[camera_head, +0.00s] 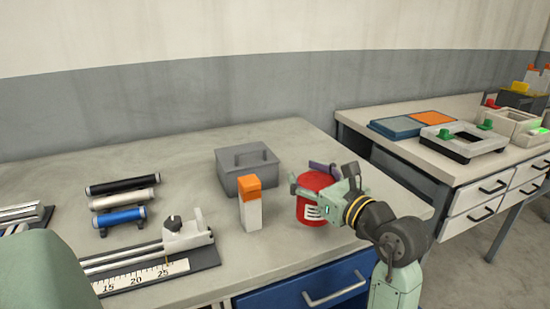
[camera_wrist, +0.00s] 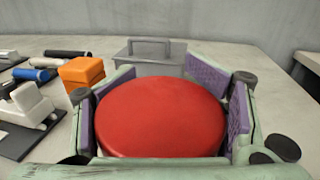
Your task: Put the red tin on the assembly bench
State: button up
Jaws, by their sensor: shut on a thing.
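The red tin (camera_head: 312,208) stands near the right end of the near bench (camera_head: 190,160), with a white mark on its side. In the wrist view its round red lid (camera_wrist: 160,117) fills the middle, between the purple finger pads. My gripper (camera_head: 318,180) is shut on the red tin, with fingers on both sides of it. The tin looks upright; whether its base touches the bench top I cannot tell. A second bench (camera_head: 405,155) stands to the right beyond a gap; no label shows which bench is the assembly bench.
A white bottle with an orange cap (camera_head: 250,205) and a grey lidded box (camera_head: 247,168) stand close left of the tin. A ruler rig (camera_head: 150,262) and several rollers lie further left. The second bench holds a blue-orange tray (camera_head: 410,124), a framed fixture (camera_head: 462,143) and bins.

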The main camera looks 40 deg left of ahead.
jog(key=shift+w+a+r, duration=0.1)
jog(key=shift+w+a, duration=0.15)
jog(key=shift+a, duration=0.25)
jog(key=shift+w+a+f+p, duration=0.9)
jog(key=shift+w+a, duration=0.7)
jog(key=shift+w, duration=0.45)
jog(key=shift+w+a+f+p, duration=0.85)
jog(key=shift+w+a, duration=0.8)
jog(key=shift+w, duration=0.35)
jog(key=shift+w+a+f+p, duration=0.85)
jog(key=shift+w+a, duration=0.75)
jog(key=shift+w, duration=0.45)
jog(key=o, duration=1.5)
jog(key=shift+o, duration=0.2)
